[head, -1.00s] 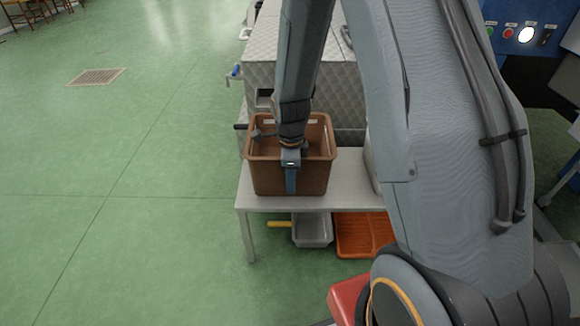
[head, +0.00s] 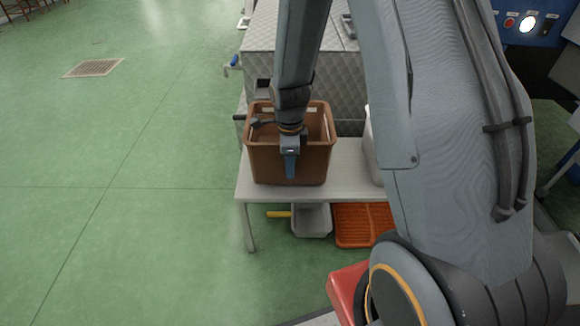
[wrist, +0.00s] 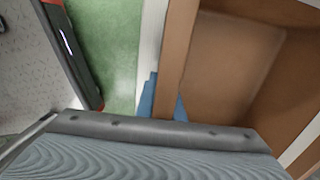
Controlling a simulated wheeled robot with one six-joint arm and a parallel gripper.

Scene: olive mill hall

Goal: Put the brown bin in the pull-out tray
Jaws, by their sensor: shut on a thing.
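The brown bin (head: 318,163) is an open-topped box with handle slots, upright at the white table in the head view. I cannot tell whether its base touches the top. My gripper (head: 290,165) points down over its near wall and is shut on it. In the wrist view, the blue fingers (wrist: 163,102) straddle the bin's rim (wrist: 179,50), with the hollow inside to the right. Under the table are a grey tray (head: 312,221) and an orange ribbed tray (head: 362,223). I cannot tell which, if either, is the pull-out tray.
The white table (head: 350,186) carries a white container (head: 371,150) right of the bin. A quilted metal machine (head: 270,60) stands behind. A yellow bar (head: 278,214) is beside the grey tray. Green floor on the left is open, with a drain grate (head: 94,68).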

